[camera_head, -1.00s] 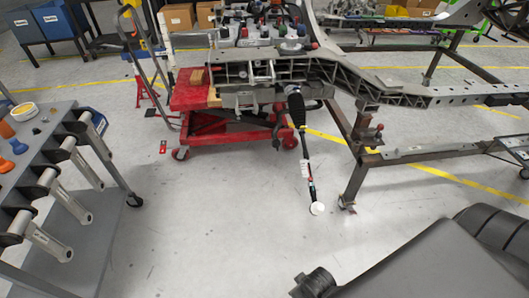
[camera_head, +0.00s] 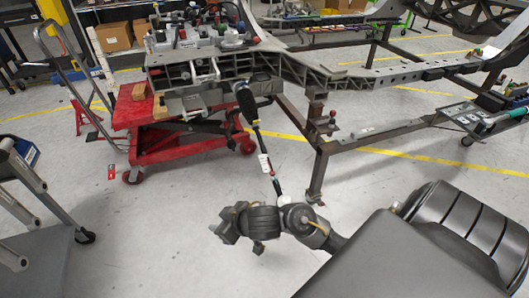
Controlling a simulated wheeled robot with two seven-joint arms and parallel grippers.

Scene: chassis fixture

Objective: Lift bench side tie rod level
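The tie rod (camera_head: 264,160) hangs from the chassis frame (camera_head: 318,78), slanting down and slightly right. Its upper part is a black boot (camera_head: 246,103), followed by a thin dark rod with a pale label. Its lower end drops behind my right wrist and is hidden. My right gripper (camera_head: 222,228) reaches in from the lower right and points left. It is in front of and below the rod's lower part in the picture; no grip on the rod shows. Its fingers are dark and small, so I cannot tell whether they are open. My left gripper is out of view.
A red lift cart (camera_head: 150,150) stands under the chassis at left. A steel stand leg (camera_head: 318,175) is just right of the rod. A grey tool cart (camera_head: 40,250) is at lower left. The floor between is clear.

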